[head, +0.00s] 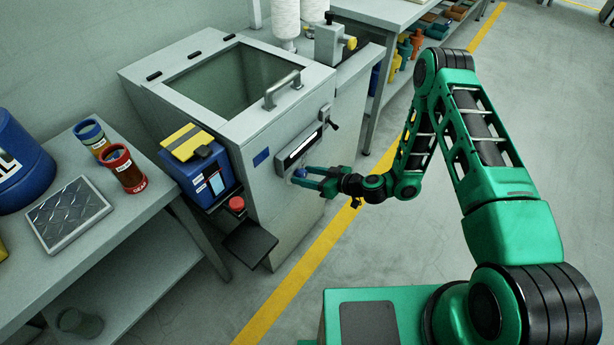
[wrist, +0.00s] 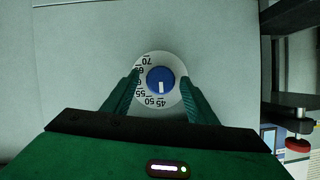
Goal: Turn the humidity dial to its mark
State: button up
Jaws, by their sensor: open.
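The humidity dial is a blue knob (wrist: 160,79) with a white pointer line on a pale round scale. In the wrist view the numbers 45, 50, 55 and up to 70 show around it, and the pointer lies toward the 45 and 50 side. In the head view the knob (head: 300,173) shows small on the front of the grey cabinet. My green gripper (wrist: 160,98) is open, with one finger on each side of the knob. I cannot tell whether the fingers touch it. The left finger covers part of the scale. I see no separate target mark clearly.
The grey cabinet (head: 290,212) has a handle (head: 283,90) and a display slot (head: 304,146) above the dial. A blue box (head: 207,178), a red button (head: 237,204) and a dark shelf (head: 250,243) stick out at its left. Open floor (head: 375,255) lies to the right.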

jog(key=c, duration=1.1)
jog(key=shift+d, duration=0.1)
